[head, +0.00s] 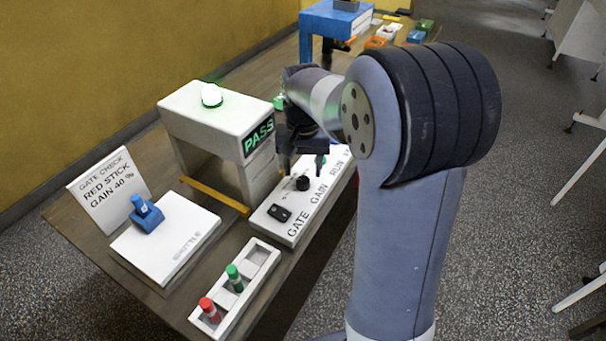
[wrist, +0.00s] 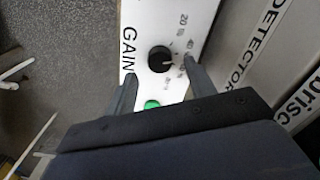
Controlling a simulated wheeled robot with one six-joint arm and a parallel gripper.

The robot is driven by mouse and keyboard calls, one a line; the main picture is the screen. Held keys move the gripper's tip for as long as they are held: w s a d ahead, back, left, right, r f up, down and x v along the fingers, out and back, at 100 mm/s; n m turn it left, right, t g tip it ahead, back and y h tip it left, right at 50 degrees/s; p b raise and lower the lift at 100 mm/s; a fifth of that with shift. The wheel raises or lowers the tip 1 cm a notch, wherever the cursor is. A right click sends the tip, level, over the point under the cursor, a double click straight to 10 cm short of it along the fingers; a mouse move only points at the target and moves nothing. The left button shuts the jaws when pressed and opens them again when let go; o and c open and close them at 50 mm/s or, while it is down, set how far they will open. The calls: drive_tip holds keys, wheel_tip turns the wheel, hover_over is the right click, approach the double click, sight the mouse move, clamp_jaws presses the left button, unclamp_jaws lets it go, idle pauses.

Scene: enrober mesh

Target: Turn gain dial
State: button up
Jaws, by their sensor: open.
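The black gain dial (head: 302,183) sits on the white control panel (head: 290,236), beside the word GAIN. In the wrist view the dial (wrist: 160,59) shows a light pointer mark facing right, toward the printed scale; 20 is legible, the other numbers are blurred or partly covered. My gripper (head: 303,161) is open and empty above the panel. In the wrist view my gripper (wrist: 160,72) has one finger on each side of the dial, with visible gaps; I cannot tell its height above it. A sign (head: 108,188) reads "GATE CHECK RED STICK GAIN 40 %".
A black gate switch (head: 279,213) and a green button (wrist: 152,104) flank the dial. The white detector (head: 216,120) with a lit PASS display stands behind. A rack (head: 262,252) holds red and green sticks; a shuttle plate (head: 185,248) carries a blue holder.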

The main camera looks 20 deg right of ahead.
sight(303, 180)
wheel_tip(303, 180, up, 7)
drive_tip(key=shift+r, duration=0.15)
idle(0.4)
wheel_tip(303, 180, down, 11)
drive_tip(key=shift+r+n, duration=0.1)
drive_tip(key=shift+n, duration=0.2)
idle(0.6)
